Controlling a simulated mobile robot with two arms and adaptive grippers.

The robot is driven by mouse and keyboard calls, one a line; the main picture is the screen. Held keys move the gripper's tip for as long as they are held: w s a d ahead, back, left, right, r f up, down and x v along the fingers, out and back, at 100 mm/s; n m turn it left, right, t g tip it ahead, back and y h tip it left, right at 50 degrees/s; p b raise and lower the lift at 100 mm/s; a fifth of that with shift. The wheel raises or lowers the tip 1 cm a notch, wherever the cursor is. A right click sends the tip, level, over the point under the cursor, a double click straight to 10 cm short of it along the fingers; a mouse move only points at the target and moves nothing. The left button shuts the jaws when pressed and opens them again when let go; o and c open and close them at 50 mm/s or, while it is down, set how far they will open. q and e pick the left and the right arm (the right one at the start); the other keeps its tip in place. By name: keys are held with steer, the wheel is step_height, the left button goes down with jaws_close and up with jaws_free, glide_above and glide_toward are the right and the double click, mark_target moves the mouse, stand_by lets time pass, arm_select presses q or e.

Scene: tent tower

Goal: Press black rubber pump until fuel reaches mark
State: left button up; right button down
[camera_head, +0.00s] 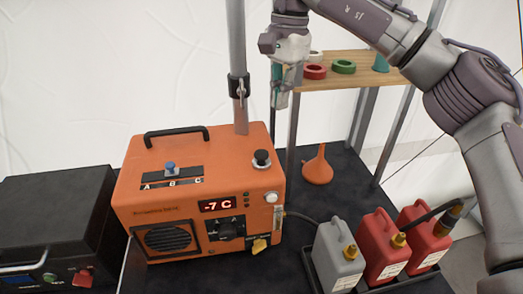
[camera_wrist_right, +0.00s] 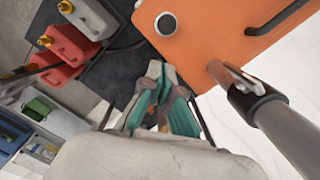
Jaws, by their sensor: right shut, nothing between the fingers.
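The black rubber pump (camera_head: 262,158) is a small round black knob on the top right of the orange heater (camera_head: 190,222). It also shows in the right wrist view (camera_wrist_right: 166,24) near the corner of the orange top. A narrow pale upright strip (camera_head: 278,219), perhaps the fuel gauge, is at the heater's right front edge; its level and mark are too small to read. My right gripper (camera_head: 283,98) is shut and empty, pointing down, well above the heater and apart from the pump. Its teal fingers (camera_wrist_right: 162,96) show in the wrist view. My left gripper is not in view.
A metal pole (camera_head: 239,50) rises behind the heater, close to my right gripper. A wooden shelf (camera_head: 345,78) holds tape rolls. An orange funnel (camera_head: 318,168) and a tray of grey and red canisters (camera_head: 384,250) stand right. A black case (camera_head: 58,225) is left.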

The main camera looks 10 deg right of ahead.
mark_target(261, 156)
steer(key=shift+w+d+r, duration=0.1)
steer(key=shift+d+r, duration=0.05)
steer(key=shift+r, duration=1.35)
steer(key=a+f+p, duration=0.1)
steer(key=p, duration=0.1)
steer(key=s+a+f+p, duration=0.1)
steer(key=p, duration=0.2)
steer(key=s+a+f+p, duration=0.1)
steer(key=f+p, duration=0.1)
steer(key=p, duration=0.1)
steer(key=shift+a, duration=0.15)
steer(key=shift+w, duration=0.1)
steer(key=shift+s+a+f+b, duration=0.15)
steer(key=shift+f+b, duration=0.7)
steer(key=shift+f, duration=0.9)
steer(key=shift+s+a+f+b, duration=0.1)
steer(key=shift+f+b, duration=0.7)
steer(key=shift+f, duration=0.9)
